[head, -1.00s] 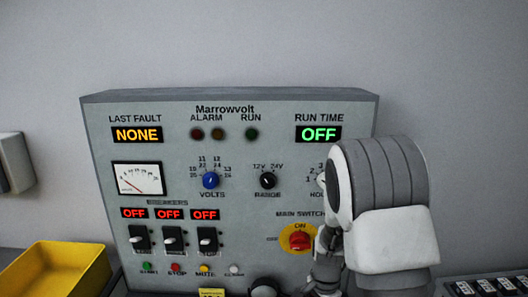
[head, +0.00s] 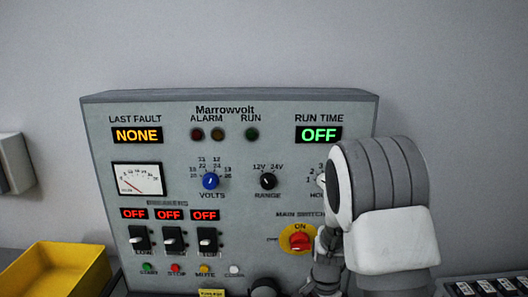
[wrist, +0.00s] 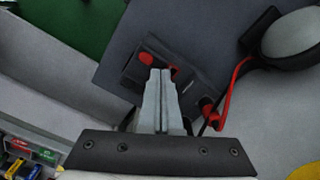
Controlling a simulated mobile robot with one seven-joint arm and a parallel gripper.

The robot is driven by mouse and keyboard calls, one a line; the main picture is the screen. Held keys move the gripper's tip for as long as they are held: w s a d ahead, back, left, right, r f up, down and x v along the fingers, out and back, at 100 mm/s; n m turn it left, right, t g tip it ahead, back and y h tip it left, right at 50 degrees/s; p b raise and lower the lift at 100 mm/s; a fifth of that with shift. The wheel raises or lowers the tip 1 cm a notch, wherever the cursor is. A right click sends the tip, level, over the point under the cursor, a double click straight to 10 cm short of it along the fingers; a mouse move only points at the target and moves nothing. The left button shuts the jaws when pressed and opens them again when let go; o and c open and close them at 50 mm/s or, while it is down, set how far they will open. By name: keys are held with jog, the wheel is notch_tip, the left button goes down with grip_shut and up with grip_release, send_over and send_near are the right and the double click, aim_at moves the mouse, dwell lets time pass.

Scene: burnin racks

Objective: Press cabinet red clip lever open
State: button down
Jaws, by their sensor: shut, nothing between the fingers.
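In the wrist view a dark clip block (wrist: 190,80) lies on a grey panel, with a red rounded part (wrist: 146,58) at its upper left. Another small red part (wrist: 175,71) shows just beside my fingertips, partly hidden by them. I cannot tell which red part is the lever, or whether it is pressed. My gripper (wrist: 161,75) is shut and empty, its tips over the block; contact is unclear. In the head view the grey Marrowvolt cabinet (head: 230,150) stands behind my arm, and the clip and my fingertips do not show.
The cabinet's red main switch (head: 300,240) is close to my arm. A yellow bin (head: 60,270) sits at the left. Small colored items (wrist: 30,155) show at the lower left.

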jog(key=shift+f+b, duration=0.8)
jog(key=shift+f, duration=0.25)
dwell(0.6)
jog(key=shift+r, duration=0.1)
jog(key=shift+r+p, duration=1.95)
jog(key=shift+r, duration=0.55)
jog(key=shift+r, duration=0.4)
notch_tip(320, 180, up, 10)
jog(key=s+n+t, duration=0.1)
jog(key=s+n, duration=0.2)
jog(key=s+r+n+t, duration=0.4)
jog(key=s+r+n, duration=0.5)
jog(key=s+r, duration=0.6)
jog(key=shift+s+r+t, duration=0.3)
jog(key=shift+s+r, duration=0.1)
jog(key=shift+s, duration=0.85)
